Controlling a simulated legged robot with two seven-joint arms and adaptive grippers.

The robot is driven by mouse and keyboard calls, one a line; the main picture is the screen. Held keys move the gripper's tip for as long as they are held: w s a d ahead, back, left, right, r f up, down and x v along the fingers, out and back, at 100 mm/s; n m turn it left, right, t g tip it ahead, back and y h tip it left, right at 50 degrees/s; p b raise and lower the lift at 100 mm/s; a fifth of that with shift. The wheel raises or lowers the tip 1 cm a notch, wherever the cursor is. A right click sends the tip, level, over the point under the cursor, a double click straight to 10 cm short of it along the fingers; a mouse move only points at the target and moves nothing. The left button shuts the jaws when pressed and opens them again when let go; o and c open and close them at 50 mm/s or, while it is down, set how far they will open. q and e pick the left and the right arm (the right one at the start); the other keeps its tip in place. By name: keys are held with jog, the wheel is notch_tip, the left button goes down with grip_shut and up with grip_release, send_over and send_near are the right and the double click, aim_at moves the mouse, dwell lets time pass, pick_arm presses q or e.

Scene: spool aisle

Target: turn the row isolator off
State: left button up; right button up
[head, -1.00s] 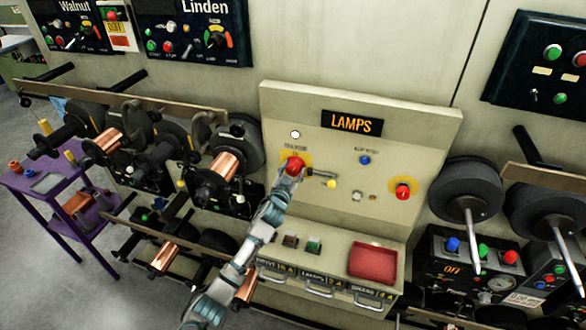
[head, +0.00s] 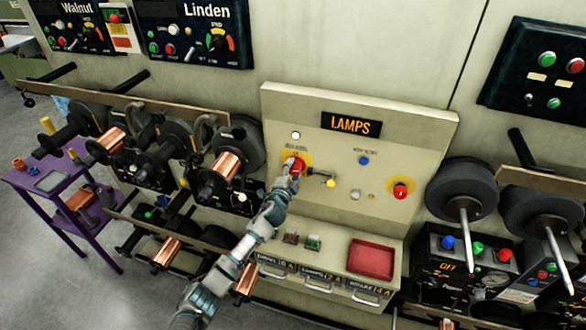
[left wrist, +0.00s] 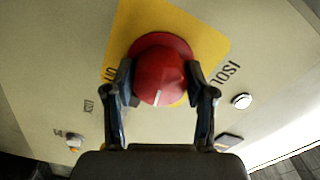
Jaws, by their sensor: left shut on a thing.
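The row isolator is a round red knob (head: 298,167) on a yellow plate, on the upright cream panel under the orange LAMPS sign (head: 351,125). In the left wrist view the red knob (left wrist: 160,65) fills the middle, with a short white mark near its lower edge. The lettering "ISOL" shows to its right, and part of another word shows at its left, partly hidden. My left gripper (head: 291,177) is at the knob. In the left wrist view its two fingers (left wrist: 159,84) are shut on opposite sides of the knob. My right gripper is not in view.
Close by on the panel are a yellow-tipped lever (head: 330,183), a blue button (head: 364,161) and another red knob (head: 400,191) on yellow. A red tray (head: 372,258) sits on the ledge below. Spools on racks stand at both sides.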

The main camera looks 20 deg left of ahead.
pick_arm(q)
jog(key=shift+f+m, duration=0.2)
jog(key=shift+m, duration=1)
jog(key=shift+f, duration=0.1)
jog(key=o, duration=1.2)
jog(key=shift+d, duration=0.1)
jog(key=shift+c, duration=0.2)
jog(key=shift+s, duration=0.2)
jog(key=s, duration=1.1)
jog(key=shift+s+a, duration=0.2)
jog(key=shift+a, duration=0.05)
